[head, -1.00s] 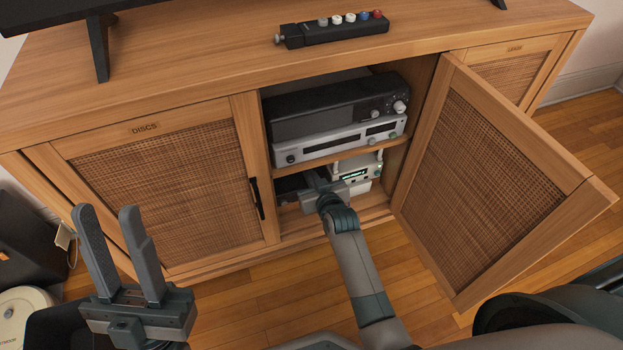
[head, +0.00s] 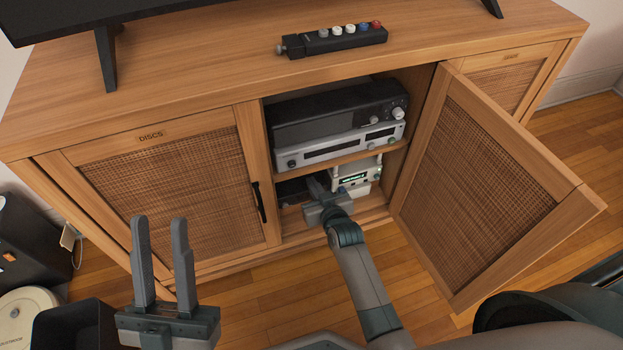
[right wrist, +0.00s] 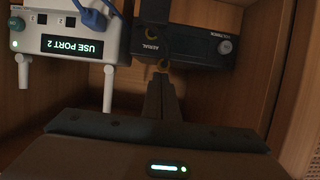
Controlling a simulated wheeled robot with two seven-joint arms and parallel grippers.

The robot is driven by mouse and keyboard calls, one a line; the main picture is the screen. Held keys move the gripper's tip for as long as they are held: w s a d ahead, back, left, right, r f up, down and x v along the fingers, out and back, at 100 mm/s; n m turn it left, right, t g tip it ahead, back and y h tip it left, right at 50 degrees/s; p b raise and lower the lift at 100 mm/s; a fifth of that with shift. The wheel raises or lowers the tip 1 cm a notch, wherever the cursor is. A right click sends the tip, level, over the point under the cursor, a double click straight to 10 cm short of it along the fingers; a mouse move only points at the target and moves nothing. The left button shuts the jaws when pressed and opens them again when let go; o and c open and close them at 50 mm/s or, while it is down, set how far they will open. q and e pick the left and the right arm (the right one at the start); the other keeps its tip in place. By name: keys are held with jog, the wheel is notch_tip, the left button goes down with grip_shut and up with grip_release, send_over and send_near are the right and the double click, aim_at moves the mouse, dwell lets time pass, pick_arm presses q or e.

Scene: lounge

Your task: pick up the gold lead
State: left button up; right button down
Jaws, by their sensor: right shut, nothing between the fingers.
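No full gold lead can be made out. In the right wrist view, a small gold-coloured ring (right wrist: 163,64) shows by the AERIAL label on a dark box (right wrist: 190,48); whether it belongs to the gold lead I cannot tell. My right gripper (head: 316,184) is inside the lower shelf of the open cabinet. Its fingers are shut and empty, and in the right wrist view the fingertips (right wrist: 160,80) point at the dark box, close to the ring. My left gripper (head: 160,222) is open and empty, in front of the DISCS door.
A white box (head: 355,175), its screen reading USE PORT 2, stands beside my right gripper; a blue cable (right wrist: 92,18) enters it. A silver unit (head: 340,146) sits on the shelf above. The open rattan door (head: 480,190) bounds the right side.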

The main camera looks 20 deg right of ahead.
jog(key=shift+s+f, duration=0.3)
jog(key=shift+f, duration=0.3)
jog(key=shift+r+p, duration=0.65)
jog(key=shift+p, duration=0.3)
pick_arm(q)
jog(key=shift+w+r, duration=0.1)
jog(key=shift+r, duration=0.85)
pick_arm(e)
jog(key=shift+w+r, duration=0.1)
jog(key=shift+w+r, duration=0.1)
jog(key=shift+r, duration=0.05)
